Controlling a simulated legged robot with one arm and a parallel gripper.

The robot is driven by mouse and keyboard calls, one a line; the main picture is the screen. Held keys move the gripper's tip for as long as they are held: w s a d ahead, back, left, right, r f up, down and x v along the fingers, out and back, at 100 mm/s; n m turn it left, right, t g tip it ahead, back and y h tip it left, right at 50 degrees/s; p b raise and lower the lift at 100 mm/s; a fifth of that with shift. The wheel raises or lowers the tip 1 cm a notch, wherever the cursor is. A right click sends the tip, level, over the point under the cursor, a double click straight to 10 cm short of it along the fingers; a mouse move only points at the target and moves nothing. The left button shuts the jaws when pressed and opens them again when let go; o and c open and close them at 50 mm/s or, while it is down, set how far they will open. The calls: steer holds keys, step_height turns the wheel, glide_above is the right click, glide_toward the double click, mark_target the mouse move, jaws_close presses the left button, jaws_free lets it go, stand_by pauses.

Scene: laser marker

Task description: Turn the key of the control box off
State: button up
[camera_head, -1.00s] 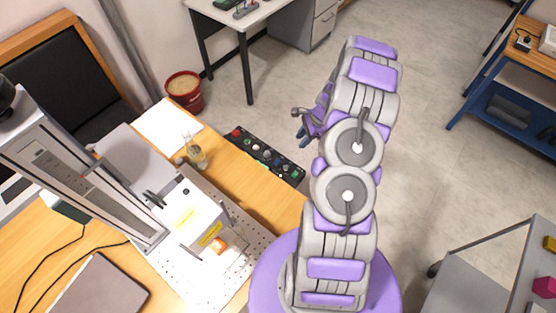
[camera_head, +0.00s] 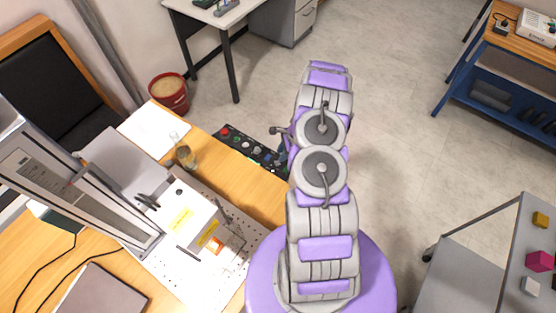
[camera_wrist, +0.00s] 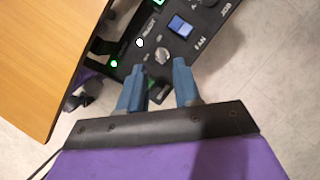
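The control box (camera_head: 232,137) is a black panel at the edge of the wooden desk in the head view, with a row of buttons and its right end hidden behind my arm. In the wrist view its black face (camera_wrist: 207,33) shows a blue rocker switch by the label FAN, a lit green light and a white button. A small silver piece (camera_wrist: 162,56), which looks like the key switch, lies just beyond my fingertips. I cannot tell its turn position. My gripper (camera_wrist: 158,70) is open, with two blue fingers apart and nothing visibly held between them.
The wooden desk (camera_head: 246,185) holds a laser machine (camera_head: 75,190), a glass bottle (camera_head: 186,155) and a laptop (camera_head: 103,292). A red bucket (camera_head: 169,93) stands on the floor behind. The grey floor right of the box is clear.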

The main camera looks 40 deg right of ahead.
mark_target(277, 161)
steer(key=x, duration=0.5)
steer(key=shift+d+f+b, duration=0.25)
steer(key=shift+b, duration=0.05)
steer(key=shift+a, duration=0.15)
steer(key=shift+c, duration=0.3)
steer(key=shift+c, duration=0.7)
jaws_close()
